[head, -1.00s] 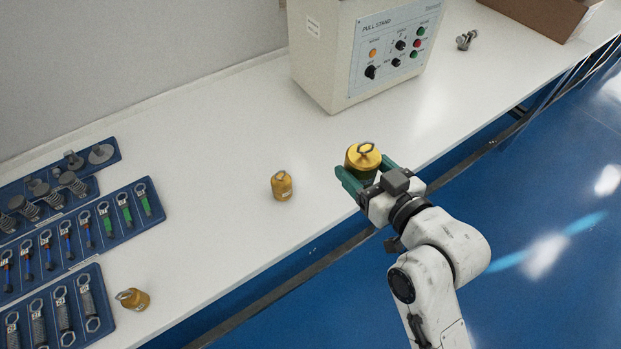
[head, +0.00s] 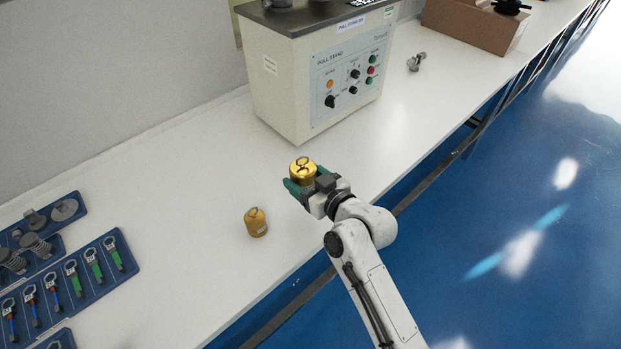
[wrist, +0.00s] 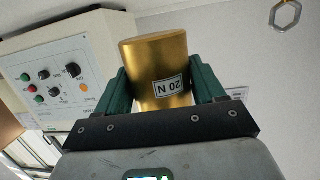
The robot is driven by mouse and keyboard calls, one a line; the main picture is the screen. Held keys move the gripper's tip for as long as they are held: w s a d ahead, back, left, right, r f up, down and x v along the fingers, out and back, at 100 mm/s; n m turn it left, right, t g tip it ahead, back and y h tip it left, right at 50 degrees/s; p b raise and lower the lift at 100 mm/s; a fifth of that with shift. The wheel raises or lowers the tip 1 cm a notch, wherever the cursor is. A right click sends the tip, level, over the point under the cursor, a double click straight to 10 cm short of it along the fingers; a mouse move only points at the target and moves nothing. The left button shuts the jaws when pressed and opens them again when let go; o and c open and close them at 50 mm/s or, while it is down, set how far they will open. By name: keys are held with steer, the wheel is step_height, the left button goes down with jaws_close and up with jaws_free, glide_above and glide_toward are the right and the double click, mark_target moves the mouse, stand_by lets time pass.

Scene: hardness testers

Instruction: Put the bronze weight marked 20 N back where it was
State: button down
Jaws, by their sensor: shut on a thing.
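The bronze weight marked 20 N (head: 303,172) is held between the green fingers of my gripper (head: 301,186), with its ring on top in the head view. In the wrist view the weight (wrist: 159,72) fills the space between the fingers (wrist: 161,88), and its 20 N label reads upside down. The gripper is shut on it over the front part of the white bench (head: 190,230). I cannot tell from the head view how far it is above the bench top. The place where the weight stood before is not marked in these frames.
A second bronze weight (head: 256,223) stands on the bench left of my gripper. The pull stand (head: 290,85) is behind. A small metal part (head: 416,62) and a cardboard box (head: 470,25) are farther right.

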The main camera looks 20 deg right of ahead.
mark_target(303, 184)
steer(key=shift+w+f, duration=0.35)
steer(key=shift+w, duration=0.45)
steer(key=shift+w+d+f, duration=0.1)
steer(key=shift+f, duration=1.55)
steer(key=shift+s+f+b, duration=0.2)
steer(key=shift+f+b, duration=0.55)
steer(key=shift+b, duration=0.05)
steer(key=shift+c, duration=0.6)
jaws_free()
steer(key=shift+s+f, duration=0.25)
steer(key=shift+f, duration=0.3)
steer(key=shift+r, duration=0.15)
steer(key=shift+w+r+p, duration=0.1)
steer(key=shift+r+p, duration=0.5)
steer(key=shift+p, duration=0.3)
steer(key=b+v, duration=0.1)
steer(key=v, duration=1)
steer(key=shift+s+r+b, duration=0.3)
steer(key=shift+r, duration=0.05)
